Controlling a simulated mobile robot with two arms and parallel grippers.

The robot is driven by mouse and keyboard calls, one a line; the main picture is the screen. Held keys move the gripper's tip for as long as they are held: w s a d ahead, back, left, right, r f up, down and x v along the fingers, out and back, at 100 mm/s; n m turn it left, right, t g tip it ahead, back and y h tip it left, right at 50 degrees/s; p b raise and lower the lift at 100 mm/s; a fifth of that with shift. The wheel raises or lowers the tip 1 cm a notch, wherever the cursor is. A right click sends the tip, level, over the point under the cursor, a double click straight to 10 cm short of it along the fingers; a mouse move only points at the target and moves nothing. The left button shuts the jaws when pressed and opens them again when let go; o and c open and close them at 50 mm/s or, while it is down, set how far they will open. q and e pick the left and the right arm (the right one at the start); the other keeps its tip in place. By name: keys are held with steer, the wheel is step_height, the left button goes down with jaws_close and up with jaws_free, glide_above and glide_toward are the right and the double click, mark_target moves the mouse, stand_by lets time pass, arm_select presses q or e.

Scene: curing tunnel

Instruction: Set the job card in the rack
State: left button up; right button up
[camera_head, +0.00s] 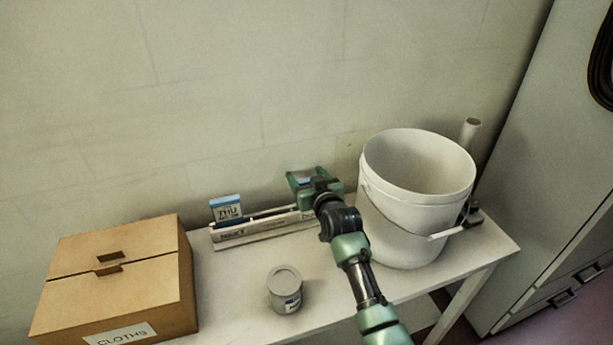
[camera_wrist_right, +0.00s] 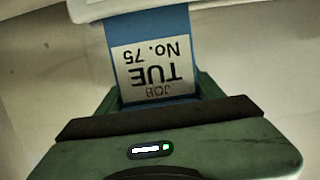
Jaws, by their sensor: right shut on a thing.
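The job card (camera_wrist_right: 150,62) is blue with a white label reading "JOB TUE No. 75", upside down in the right wrist view. My right gripper (camera_head: 308,181) is shut on the card's "JOB" end. In the head view the gripper is at the right part of the rack and hides most of the card. The rack (camera_head: 262,229) is a long, low, pale holder at the back of the table, with a "NEXT" label. A pale edge crosses the top of the wrist view at the card's far end; I cannot tell whether the card is in a slot. My left gripper is not in view.
A blue "THU" card (camera_head: 227,209) stands in the rack's left end. A white bucket (camera_head: 405,225) stands close to the right of my gripper. A grey tin (camera_head: 284,290) stands in front of the rack, and a cardboard "CLOTHS" box (camera_head: 120,285) is at left. The wall is close behind.

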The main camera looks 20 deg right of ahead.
steer(key=shift+f, duration=0.15)
steer(key=o, duration=1.6)
